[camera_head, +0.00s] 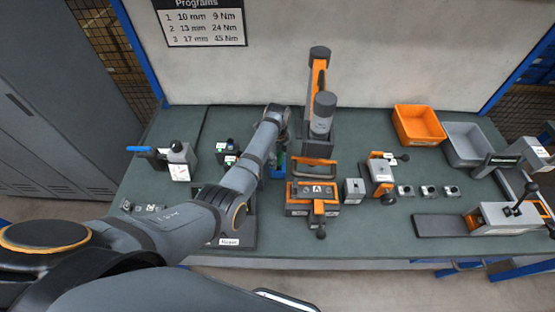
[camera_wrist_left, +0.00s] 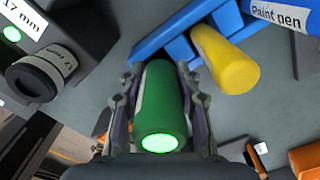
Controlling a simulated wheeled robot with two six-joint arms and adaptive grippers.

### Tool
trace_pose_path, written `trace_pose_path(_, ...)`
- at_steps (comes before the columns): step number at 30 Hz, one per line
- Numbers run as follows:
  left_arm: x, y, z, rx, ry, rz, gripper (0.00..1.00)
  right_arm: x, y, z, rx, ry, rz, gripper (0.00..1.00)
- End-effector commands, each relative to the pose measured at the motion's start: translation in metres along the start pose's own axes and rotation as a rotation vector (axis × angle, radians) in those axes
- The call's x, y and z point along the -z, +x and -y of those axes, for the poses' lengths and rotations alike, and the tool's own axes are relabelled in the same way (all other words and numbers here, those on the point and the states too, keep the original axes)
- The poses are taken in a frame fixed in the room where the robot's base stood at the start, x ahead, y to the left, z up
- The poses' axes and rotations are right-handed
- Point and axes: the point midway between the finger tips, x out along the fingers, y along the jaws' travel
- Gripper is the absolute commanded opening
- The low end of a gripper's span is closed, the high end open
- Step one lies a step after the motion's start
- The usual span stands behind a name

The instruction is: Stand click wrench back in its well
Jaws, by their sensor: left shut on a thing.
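My left gripper (camera_wrist_left: 160,85) is shut on a green cylindrical handle with a glowing green end (camera_wrist_left: 160,110), which I take to be the click wrench. The handle's lit end faces the wrist camera. Its far end meets or overlaps a blue holder (camera_wrist_left: 150,45), and I cannot tell whether it sits in a well. A yellow handle (camera_wrist_left: 225,58) stands in the blue holder to the right, apart from the green one. In the head view my forearm hides most of this spot; a bit of the blue holder (camera_head: 277,172) shows. My right gripper is not in view.
A dark 17 mm socket piece (camera_wrist_left: 40,76) and a "Paint pen" label (camera_wrist_left: 278,15) flank the holder. On the green bench, an orange-handled unit (camera_head: 313,190) stands close to the right. An orange bin (camera_head: 418,125) and a grey bin (camera_head: 465,145) stand further right.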

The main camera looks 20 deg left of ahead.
Motion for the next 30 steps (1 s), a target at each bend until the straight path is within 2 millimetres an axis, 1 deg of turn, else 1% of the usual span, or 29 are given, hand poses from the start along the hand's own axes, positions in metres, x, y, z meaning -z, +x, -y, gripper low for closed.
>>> trace_pose_path(1,0.000,0.002,0.001,0.001,0.000,0.000,0.02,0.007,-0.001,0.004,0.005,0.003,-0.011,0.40)
trace_pose_path(3,0.000,0.003,0.001,0.003,0.000,0.001,0.02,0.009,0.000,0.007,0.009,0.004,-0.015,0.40)
trace_pose_path(5,0.000,0.003,0.001,0.003,0.000,0.001,0.02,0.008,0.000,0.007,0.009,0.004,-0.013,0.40)
trace_pose_path(11,0.000,0.006,0.001,0.002,0.000,0.001,0.02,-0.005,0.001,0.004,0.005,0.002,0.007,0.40)
trace_pose_path(12,0.000,0.006,0.000,0.002,0.000,0.001,0.39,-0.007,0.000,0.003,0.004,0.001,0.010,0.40)
trace_pose_path(16,0.000,0.005,0.000,0.001,0.000,0.000,0.56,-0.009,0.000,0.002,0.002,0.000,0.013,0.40)
trace_pose_path(25,0.000,0.004,0.000,0.002,0.000,0.000,0.56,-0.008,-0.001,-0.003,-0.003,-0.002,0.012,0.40)
trace_pose_path(28,0.000,-0.006,0.001,0.004,0.000,0.001,0.56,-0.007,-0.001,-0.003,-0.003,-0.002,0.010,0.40)
trace_pose_path(30,0.000,-0.019,0.002,0.006,0.000,0.002,0.56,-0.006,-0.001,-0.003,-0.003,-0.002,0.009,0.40)
